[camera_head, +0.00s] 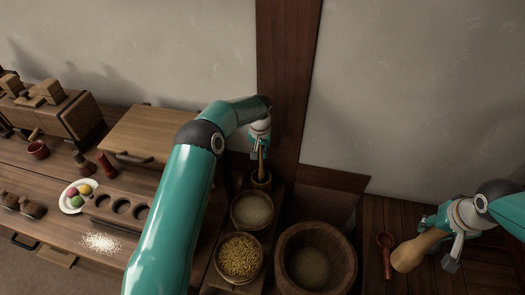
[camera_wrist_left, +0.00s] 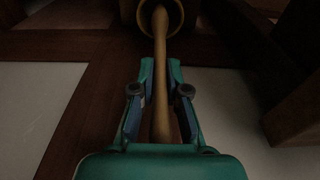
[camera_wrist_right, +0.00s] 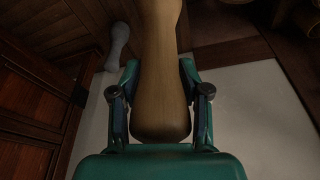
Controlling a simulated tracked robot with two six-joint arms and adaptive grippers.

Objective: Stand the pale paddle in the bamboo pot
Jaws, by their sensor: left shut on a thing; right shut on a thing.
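The pale paddle (camera_wrist_left: 161,70) is a thin light-wood stick. My left gripper (camera_head: 260,150) is shut on it and holds it nearly upright over the bamboo pot (camera_head: 261,183). The paddle's lower end reaches into the pot's mouth in the head view. The pot's round rim (camera_wrist_left: 143,20) also shows at the top of the left wrist view, with the paddle's far end inside it. Whether the end touches the bottom is hidden. My right gripper (camera_head: 447,245) is shut on a thick wooden pestle (camera_head: 417,251), at the right. The pestle (camera_wrist_right: 160,70) fills the middle of the right wrist view.
Bowls of pale meal (camera_head: 253,209) and golden grain (camera_head: 239,258) stand in front of the pot. A large wooden mortar (camera_head: 316,258) is to their right. A red ladle (camera_head: 386,255) lies by the pestle. A dark post (camera_head: 288,80) rises behind the pot.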

